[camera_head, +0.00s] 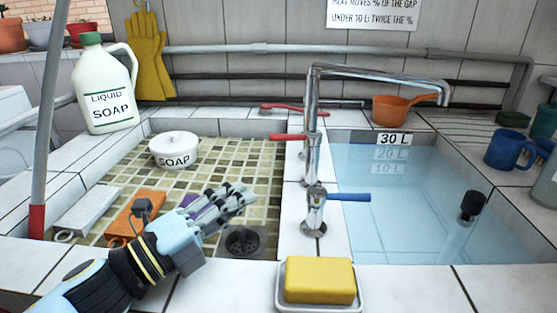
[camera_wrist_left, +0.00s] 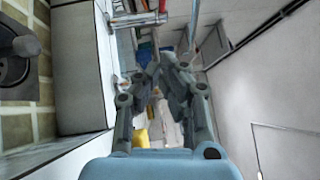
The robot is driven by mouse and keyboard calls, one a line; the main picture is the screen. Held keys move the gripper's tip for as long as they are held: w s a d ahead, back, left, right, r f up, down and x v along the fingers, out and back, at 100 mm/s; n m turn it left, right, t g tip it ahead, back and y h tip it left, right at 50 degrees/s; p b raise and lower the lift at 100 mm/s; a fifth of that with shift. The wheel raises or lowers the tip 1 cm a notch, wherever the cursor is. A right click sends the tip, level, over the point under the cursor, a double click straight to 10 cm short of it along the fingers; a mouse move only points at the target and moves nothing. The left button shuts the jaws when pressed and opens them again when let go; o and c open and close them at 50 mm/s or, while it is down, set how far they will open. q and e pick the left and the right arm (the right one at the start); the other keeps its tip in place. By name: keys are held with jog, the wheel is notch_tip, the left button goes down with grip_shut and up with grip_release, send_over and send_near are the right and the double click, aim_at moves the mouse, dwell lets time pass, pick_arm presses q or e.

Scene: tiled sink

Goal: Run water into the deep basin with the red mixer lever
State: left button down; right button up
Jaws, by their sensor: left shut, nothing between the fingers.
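The chrome mixer tap (camera_head: 312,100) stands on the white divider between the basins. Its red lever (camera_head: 288,137) points left, and a blue lever (camera_head: 348,197) lower down points right. The spout reaches over the deep basin (camera_head: 375,245), where clear water stands near the 30 L label (camera_head: 394,139). I see no stream from the spout. My left gripper (camera_head: 247,192) is shut and empty over the shallow tiled basin, below and left of the red lever and apart from it. Its fingers also show in the left wrist view (camera_wrist_left: 172,70). My right gripper is out of view.
A yellow soap bar (camera_head: 320,280) in a dish sits at the front of the divider. A white soap pot (camera_head: 174,149), an orange block (camera_head: 133,215) and a drain (camera_head: 243,241) are on the left side. A soap jug (camera_head: 102,85) stands behind; a black-topped plug (camera_head: 472,205) is in the deep basin.

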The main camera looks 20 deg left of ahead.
pick_arm(q)
jog(key=w+d+r+p, duration=0.2)
jog(key=w, duration=1)
jog(key=shift+w+d, duration=0.3)
jog(key=shift+d, duration=0.05)
jog(key=shift+w+a+r+m+g+h, duration=0.2)
jog(key=shift+w+a+m+g+h, duration=0.1)
jog(key=shift+w+h, duration=0.25)
